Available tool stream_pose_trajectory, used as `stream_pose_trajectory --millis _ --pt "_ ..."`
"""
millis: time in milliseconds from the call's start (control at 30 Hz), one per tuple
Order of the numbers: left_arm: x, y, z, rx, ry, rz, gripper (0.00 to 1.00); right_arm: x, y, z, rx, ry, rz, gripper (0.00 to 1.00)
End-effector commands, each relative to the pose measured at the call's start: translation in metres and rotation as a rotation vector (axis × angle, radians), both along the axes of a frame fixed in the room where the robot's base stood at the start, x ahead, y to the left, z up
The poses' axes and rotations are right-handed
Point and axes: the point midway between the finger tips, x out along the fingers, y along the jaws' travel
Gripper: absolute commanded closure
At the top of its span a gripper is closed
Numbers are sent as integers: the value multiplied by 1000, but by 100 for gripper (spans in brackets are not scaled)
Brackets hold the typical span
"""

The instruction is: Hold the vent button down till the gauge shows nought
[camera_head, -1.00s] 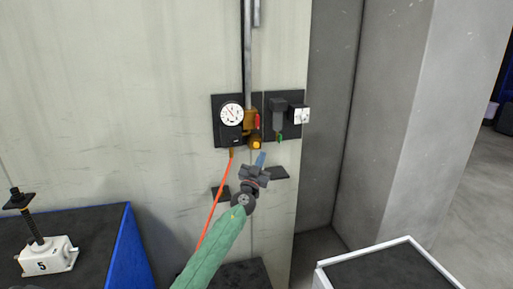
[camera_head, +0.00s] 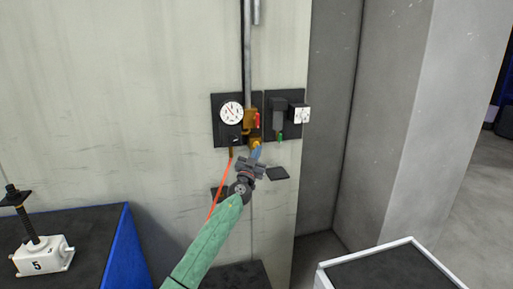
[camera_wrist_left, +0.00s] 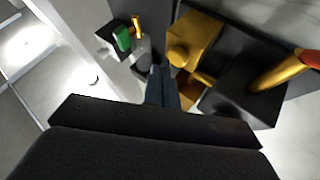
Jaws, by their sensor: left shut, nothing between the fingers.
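The round gauge (camera_head: 231,111) has a white face with red marks and hangs on a black wall plate; its reading is too small to tell. The yellow vent button (camera_head: 256,142) sits low on the brass fitting to the right of the gauge. It also shows in the left wrist view as a round yellow knob (camera_wrist_left: 179,54) on a yellow block. My left gripper (camera_head: 256,152) is shut and empty, its tips just below the button. In the left wrist view the fingers (camera_wrist_left: 160,82) end close beside the knob; I cannot tell whether they touch it. My right gripper is not in view.
A red handle (camera_head: 257,119) is on the brass fitting above the button. A filter unit with a green tip (camera_head: 279,136) hangs to the right. An orange hose (camera_head: 221,187) runs down beside my left arm. A screw jack (camera_head: 43,257) stands on the left bench.

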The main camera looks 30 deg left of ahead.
Motion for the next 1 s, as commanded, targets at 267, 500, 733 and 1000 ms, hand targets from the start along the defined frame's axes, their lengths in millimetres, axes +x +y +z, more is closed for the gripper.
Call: stream_pose_trajectory --millis 267,500,733,1000 --pt "0 0 0 0 0 0 100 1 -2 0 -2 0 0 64" --pt "0 0 0 0 0 0 100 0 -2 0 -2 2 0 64" --pt "0 0 0 0 0 0 100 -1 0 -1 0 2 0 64" --pt "0 0 0 0 0 0 100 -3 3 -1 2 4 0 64"
